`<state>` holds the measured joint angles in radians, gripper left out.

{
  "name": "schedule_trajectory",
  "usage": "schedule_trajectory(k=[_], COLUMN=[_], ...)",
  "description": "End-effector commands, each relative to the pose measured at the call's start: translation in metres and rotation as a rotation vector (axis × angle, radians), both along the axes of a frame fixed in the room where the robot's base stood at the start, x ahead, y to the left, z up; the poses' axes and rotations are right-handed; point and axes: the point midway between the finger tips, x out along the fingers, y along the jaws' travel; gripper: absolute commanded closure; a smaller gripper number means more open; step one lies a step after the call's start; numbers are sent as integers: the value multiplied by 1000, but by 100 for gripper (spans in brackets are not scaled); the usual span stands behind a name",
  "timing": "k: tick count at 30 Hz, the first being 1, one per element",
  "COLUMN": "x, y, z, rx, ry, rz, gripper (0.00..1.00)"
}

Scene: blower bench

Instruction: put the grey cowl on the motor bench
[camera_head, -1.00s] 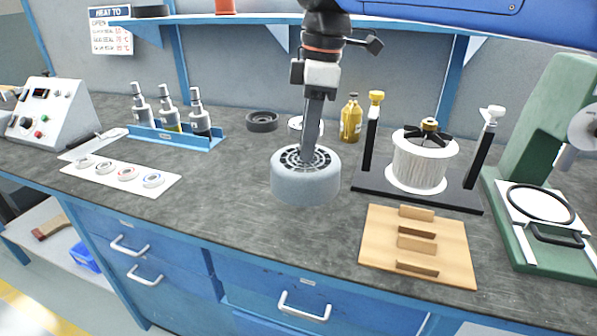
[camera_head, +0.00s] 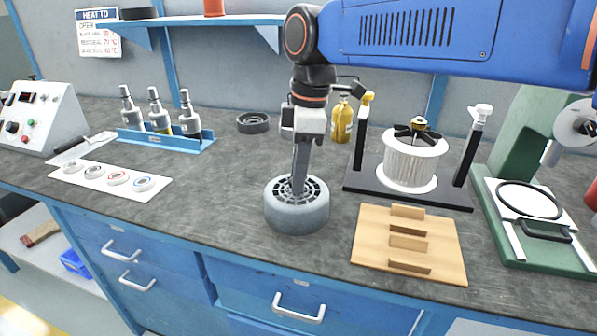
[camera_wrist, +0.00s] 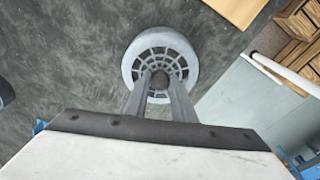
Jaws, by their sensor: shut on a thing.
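The grey cowl (camera_head: 297,212) is a round cap with a slotted top and a centre knob. My gripper (camera_head: 298,188) points down and is shut on the cowl at its top centre. In the wrist view the fingers close on the dark knob of the cowl (camera_wrist: 136,62). I cannot tell from the views whether the cowl touches the bench top or hangs just above it. The motor bench (camera_head: 355,178) is a dark base plate to the right, with a white ribbed motor (camera_head: 413,163) topped by a black fan and brass hub. A dark post with a clamp stands on each side.
A wooden board with slats (camera_head: 440,240) lies right of the cowl. A green press (camera_head: 500,225) stands far right. A yellow bottle (camera_head: 341,122) and a black ring (camera_head: 253,123) are behind. A blue bottle rack (camera_head: 160,143) and white ring card (camera_head: 110,180) lie left.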

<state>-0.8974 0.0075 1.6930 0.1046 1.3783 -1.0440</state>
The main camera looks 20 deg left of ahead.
Motion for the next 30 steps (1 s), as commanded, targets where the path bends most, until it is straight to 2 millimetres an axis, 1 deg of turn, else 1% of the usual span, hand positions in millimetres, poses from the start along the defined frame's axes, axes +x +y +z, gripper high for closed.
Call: schedule_trajectory(k=[1, 2, 3, 4, 13, 17, 20, 30], x=[0, 0, 0, 0, 0, 0, 1, 4], y=[0, 0, 0, 0, 0, -1, -2, -9], z=[-1, -1, -1, -1, 0, 7, 21, 85], rx=[0, 0, 0, 0, 0, 0, 2, 1], ry=[0, 0, 0, 0, 0, 0, -2, 0], rz=[0, 0, 0, 0, 0, 0, 0, -1], gripper=[100, 72, 62, 58, 58, 58, 58, 58])
